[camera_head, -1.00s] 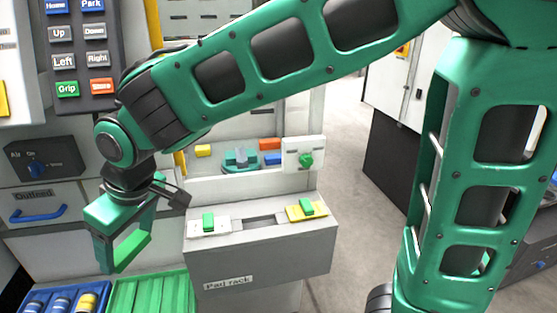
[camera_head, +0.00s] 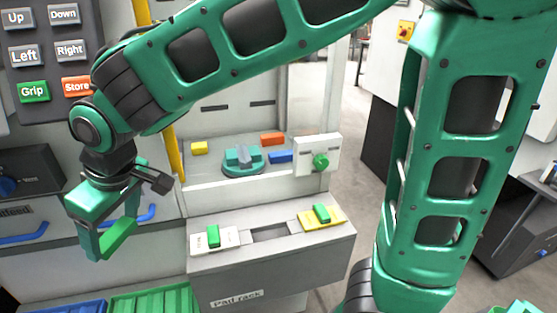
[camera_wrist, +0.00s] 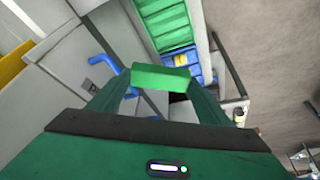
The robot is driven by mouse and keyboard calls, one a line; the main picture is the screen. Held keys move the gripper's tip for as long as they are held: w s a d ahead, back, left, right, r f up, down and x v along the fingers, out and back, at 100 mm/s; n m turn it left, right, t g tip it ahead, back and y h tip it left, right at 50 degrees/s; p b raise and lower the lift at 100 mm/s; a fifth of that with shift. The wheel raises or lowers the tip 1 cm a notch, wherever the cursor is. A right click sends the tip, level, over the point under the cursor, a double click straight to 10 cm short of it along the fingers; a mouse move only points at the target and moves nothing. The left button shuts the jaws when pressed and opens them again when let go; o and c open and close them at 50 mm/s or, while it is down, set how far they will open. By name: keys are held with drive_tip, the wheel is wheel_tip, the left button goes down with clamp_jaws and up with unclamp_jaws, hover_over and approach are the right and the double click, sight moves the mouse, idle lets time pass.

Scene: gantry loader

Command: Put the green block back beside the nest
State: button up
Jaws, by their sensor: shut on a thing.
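My gripper (camera_head: 110,232) is at the left in the head view, shut on the green block (camera_head: 119,240). The wrist view shows the block (camera_wrist: 160,77) held crosswise between the two fingertips, clear of any surface. A round teal fixture (camera_head: 243,168), which looks like the nest, stands on a shelf behind the pad rack, right of my gripper and farther back. A yellow block (camera_head: 199,148) lies left of it, an orange block (camera_head: 272,137) behind right and a blue block (camera_head: 281,156) at its right.
The pad rack (camera_head: 270,268) stands in front of the shelf, with a white pad (camera_head: 228,240) and a yellow pad (camera_head: 331,224) on top. A white plate with a green knob (camera_head: 320,161) covers the shelf's right end. A green tray (camera_head: 150,300) lies low front left.

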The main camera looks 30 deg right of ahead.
drive_tip(key=shift+w+d, duration=0.1)
drive_tip(key=shift+d, duration=0.05)
